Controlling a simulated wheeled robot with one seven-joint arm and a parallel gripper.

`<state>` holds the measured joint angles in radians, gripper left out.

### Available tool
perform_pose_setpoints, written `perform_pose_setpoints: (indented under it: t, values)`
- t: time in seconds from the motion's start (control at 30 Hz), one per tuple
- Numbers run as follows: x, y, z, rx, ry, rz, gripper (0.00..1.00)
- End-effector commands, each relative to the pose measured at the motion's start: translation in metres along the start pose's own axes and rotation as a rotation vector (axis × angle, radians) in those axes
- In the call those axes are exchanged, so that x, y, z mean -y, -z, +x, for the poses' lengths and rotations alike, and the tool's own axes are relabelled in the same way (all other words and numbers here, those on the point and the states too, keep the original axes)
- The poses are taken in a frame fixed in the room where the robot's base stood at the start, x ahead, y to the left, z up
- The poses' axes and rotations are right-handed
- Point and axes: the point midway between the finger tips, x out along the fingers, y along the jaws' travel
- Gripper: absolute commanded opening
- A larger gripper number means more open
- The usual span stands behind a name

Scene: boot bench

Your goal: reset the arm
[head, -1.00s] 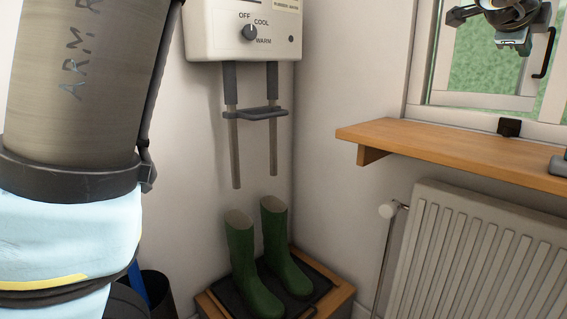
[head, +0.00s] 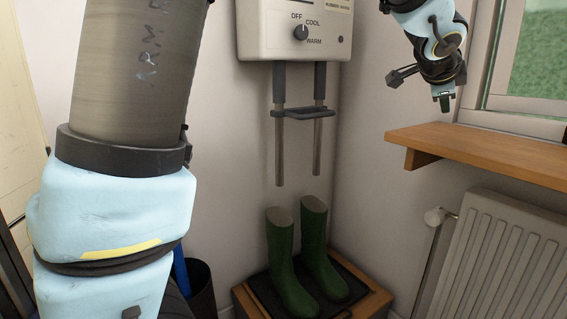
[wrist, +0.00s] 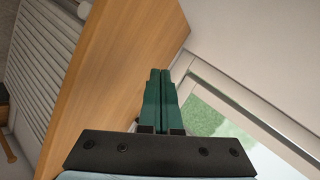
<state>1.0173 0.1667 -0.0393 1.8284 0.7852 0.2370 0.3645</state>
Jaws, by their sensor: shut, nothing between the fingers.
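My gripper (head: 444,102) is at the upper right in the head view, in the air above the left end of the wooden shelf (head: 480,152) and to the left of the window. Its dark green fingers (wrist: 160,90) lie side by side in the wrist view, shut with nothing between them. The wrist view also shows the wooden shelf (wrist: 115,70) on the left and the window frame (wrist: 240,105) on the right.
A boot dryer (head: 295,40) with a dial and two hanging tubes is on the wall. Two green boots (head: 285,265) stand upright on a dark tray on the wooden bench (head: 365,304) below. A white radiator (head: 505,260) is under the shelf. A dark bin (head: 202,285) is at lower left.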

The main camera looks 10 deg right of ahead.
Motion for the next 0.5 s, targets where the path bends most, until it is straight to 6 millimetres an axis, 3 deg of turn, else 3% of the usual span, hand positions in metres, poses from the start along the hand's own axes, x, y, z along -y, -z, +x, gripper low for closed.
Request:
perform_pose_setpoints:
  t: [0.03, 0.1, 0.27, 0.37, 0.5]
  values:
    - [-0.006, -0.039, 0.003, 0.06, -0.022, -0.075, 0.0]
    - [-0.019, -0.086, 0.003, 0.133, -0.052, -0.183, 0.0]
    - [-0.055, -0.184, -0.009, 0.298, -0.106, -0.438, 0.0]
    - [-0.086, -0.245, -0.027, 0.413, -0.134, -0.623, 0.0]
    - [-0.141, -0.323, -0.064, 0.584, -0.161, -0.916, 0.0]
